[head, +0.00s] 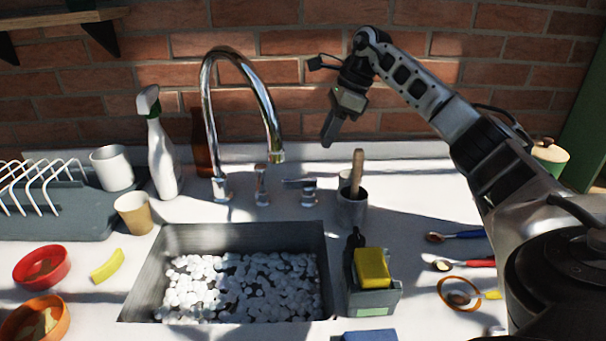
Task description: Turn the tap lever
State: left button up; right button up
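The chrome tap (207,95) has a tall curved spout and stands behind the sink. To the right of its spout is a short chrome post with a lever (298,183) pointing left, low over the counter. My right gripper (328,136) is above and slightly right of the lever, apart from it, with its fingers pointing down. The fingers overlap in this view, so I cannot tell whether they are open or shut; nothing shows held. My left gripper is out of view.
The grey sink (140,285) holds many white suds. A grey pot (352,208) with a wooden handle stands right of the lever. A caddy (375,300) with a yellow sponge (371,268) is right of the sink. A spray bottle (161,160) and cups stand left. A brick wall is behind.

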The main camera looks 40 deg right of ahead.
aim_at(300, 186)
jog(key=p+x, duration=0.1)
jog(key=x, duration=1.1)
jog(key=shift+w+a+f, duration=0.1)
jog(key=shift+f, duration=0.1)
grip_shut()
